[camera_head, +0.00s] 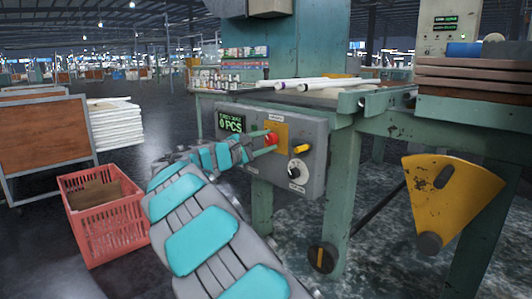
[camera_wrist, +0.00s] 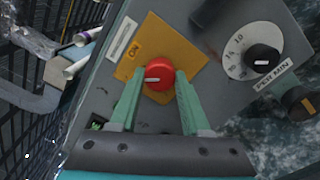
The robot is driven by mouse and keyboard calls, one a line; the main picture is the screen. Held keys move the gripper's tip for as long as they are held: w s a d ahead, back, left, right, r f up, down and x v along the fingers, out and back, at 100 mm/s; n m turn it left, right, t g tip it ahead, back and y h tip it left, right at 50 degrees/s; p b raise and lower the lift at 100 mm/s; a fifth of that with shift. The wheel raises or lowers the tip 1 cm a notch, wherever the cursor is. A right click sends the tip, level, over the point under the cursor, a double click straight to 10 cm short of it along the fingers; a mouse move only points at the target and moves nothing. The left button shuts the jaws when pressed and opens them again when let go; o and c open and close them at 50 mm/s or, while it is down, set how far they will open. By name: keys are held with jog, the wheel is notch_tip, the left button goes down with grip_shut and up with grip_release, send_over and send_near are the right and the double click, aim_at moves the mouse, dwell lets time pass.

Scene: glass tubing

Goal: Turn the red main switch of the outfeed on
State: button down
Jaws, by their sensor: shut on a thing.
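The red main switch (camera_wrist: 155,78) is a round knob with a white pointer mark, set on a yellow-orange plate (camera_wrist: 186,40) on the grey control panel. The head view shows the red switch (camera_head: 271,138) at the tip of my arm, partly covered by a finger. My gripper (camera_wrist: 154,84) has its two green fingers on either side of the knob, shut on it. In the wrist view the white mark lies nearly level across the picture. An "ON" label (camera_wrist: 133,49) is on the plate at the left of the knob.
The panel (camera_head: 313,160) also carries a lit display reading 0 PCS (camera_head: 230,122), a yellow handle (camera_head: 303,148) and a black dial (camera_head: 296,172). A yellow guard plate (camera_head: 447,195) hangs at the right. A red crate (camera_head: 105,215) stands on the floor at the left.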

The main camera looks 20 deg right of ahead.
jog(key=m+b, duration=0.4)
jog(key=shift+f+m, duration=0.25)
jog(key=shift+m, duration=0.05)
jog(key=shift+r+m+b, duration=0.2)
jog(key=shift+m+b, duration=1.4)
jog(key=shift+b, duration=0.05)
jog(key=shift+c, duration=1.8)
grip_release()
jog(key=shift+r, duration=0.1)
jog(key=v, duration=0.7)
jog(key=shift+a+p, duration=0.3)
jog(key=shift+a, duration=0.1)
